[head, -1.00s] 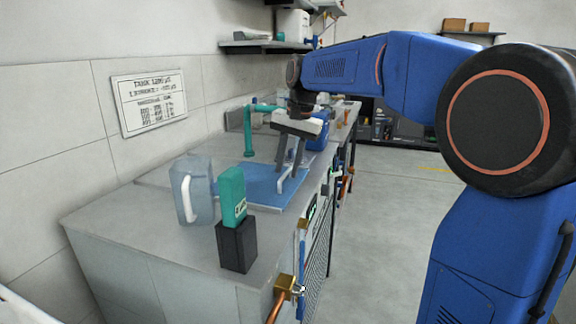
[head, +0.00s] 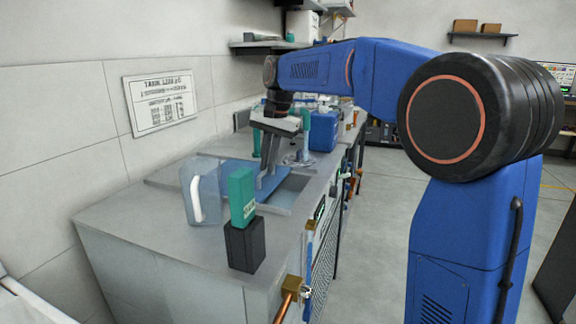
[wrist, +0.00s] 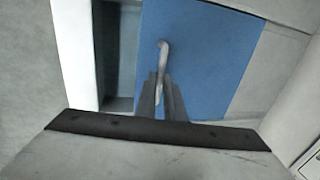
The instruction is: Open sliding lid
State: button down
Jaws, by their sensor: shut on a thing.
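The sliding lid (head: 236,175) is a flat blue panel set in the grey counter (head: 135,215). It also shows in the wrist view (wrist: 215,60), with a pale bent handle (wrist: 163,52) standing on it. My gripper (head: 264,180) points down at the lid, and its fingers, also in the wrist view (wrist: 161,88), are closed around the handle. A dark grey recess (head: 288,192) lies open to the right of the lid in the head view. The same recess (wrist: 122,50) shows on the left in the wrist view. The fingers partly hide the handle.
A clear jug (head: 201,190) with a white handle stands beside the lid. In front, a green bottle (head: 242,197) sits in a black holder (head: 244,245). A blue box (head: 322,135) and other items stand further along the counter. A wall is at left.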

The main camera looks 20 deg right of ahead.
jog(key=w+a, duration=0.2)
jog(key=a, duration=0.1)
jog(key=w+a, duration=0.2)
jog(key=a, duration=0.1)
jog(key=w+a, duration=0.2)
jog(key=a, duration=0.1)
jog(key=shift+w, duration=0.25)
jog(key=c, duration=1.8)
grip_release()
jog(key=shift+d, duration=0.1)
jog(key=shift+c, duration=0.2)
jog(key=shift+r, duration=0.1)
notch_tip(320, 180, up, 17)
jog(key=s+d, duration=0.2)
jog(key=shift+d, duration=0.35)
